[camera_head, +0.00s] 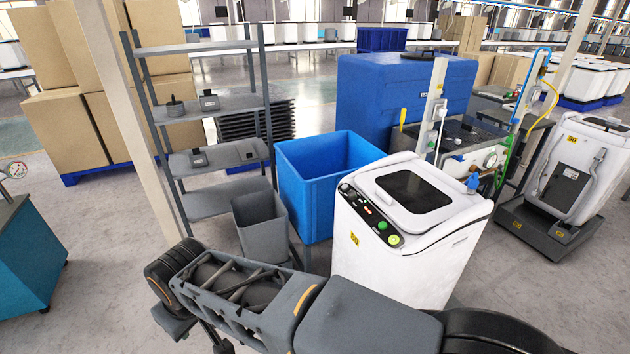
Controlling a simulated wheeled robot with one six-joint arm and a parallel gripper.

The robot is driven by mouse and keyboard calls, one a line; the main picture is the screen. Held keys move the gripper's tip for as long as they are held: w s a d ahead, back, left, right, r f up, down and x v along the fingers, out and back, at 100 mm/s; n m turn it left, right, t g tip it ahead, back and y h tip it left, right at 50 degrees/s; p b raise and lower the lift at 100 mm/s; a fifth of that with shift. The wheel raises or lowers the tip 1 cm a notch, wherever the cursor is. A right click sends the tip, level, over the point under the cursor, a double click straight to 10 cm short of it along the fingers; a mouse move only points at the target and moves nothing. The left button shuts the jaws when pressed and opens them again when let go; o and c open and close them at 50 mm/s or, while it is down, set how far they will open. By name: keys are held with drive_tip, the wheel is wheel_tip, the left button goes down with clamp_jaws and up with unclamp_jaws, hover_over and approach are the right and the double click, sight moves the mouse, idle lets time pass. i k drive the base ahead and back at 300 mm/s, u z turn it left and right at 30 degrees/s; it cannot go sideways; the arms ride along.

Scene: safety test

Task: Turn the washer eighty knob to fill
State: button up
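A white top-loading washer (400,265) stands right of centre, with a dark window in its lid. A yellow tag (354,238) on its front carries small digits that I cannot read for sure. Its black control panel (371,213) runs along the top front edge. A dark round knob (345,187) sits at the panel's left end, and a round green control (394,240) sits at its right end. The knob's setting is too small to read. My arm crosses the bottom of the picture in front of the washer. My gripper does not show.
A blue bin (318,205) and a grey bin (262,224) stand left of the washer, beside a grey shelf rack (210,203). A workbench with hoses (470,150) is behind it. Another white machine (575,170) stands at the right. Grey floor is open at the lower left.

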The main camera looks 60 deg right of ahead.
sight(352, 196)
drive_tip(key=i, duration=1.35)
drive_tip(key=z, duration=3.3)
drive_tip(key=k, duration=0.45)
drive_tip(key=u, duration=0.2)
drive_tip(key=i, duration=0.8)
drive_tip(key=z, duration=0.05)
